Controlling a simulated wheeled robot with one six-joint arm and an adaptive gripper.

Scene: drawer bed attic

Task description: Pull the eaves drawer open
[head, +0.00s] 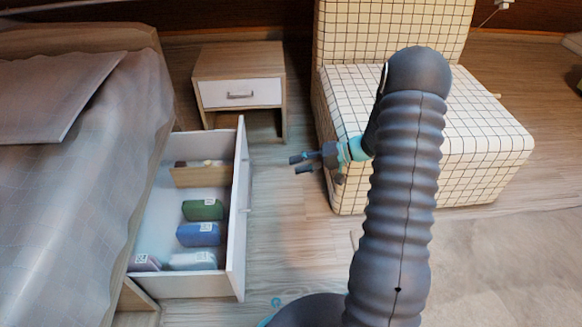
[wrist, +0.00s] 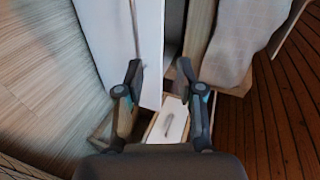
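The large white drawer (head: 240,215) under the bed stands pulled out, its inside in plain view in the head view. It holds a green packet (head: 203,210), a blue packet (head: 200,234) and others. In the wrist view its front panel (wrist: 148,45) runs up the middle. My gripper (head: 298,164) is to the right of the drawer front, apart from it, pointing left. In the wrist view my gripper (wrist: 160,68) has its two fingers spread, with nothing held. The handle on the drawer's front is barely visible in the head view.
The bed (head: 60,200) is at the left. A wooden nightstand (head: 240,62) with a shut white drawer stands behind the open drawer. A checked chair (head: 480,125) stands at the right, close to my arm. Bare floor (head: 290,225) lies between drawer and chair.

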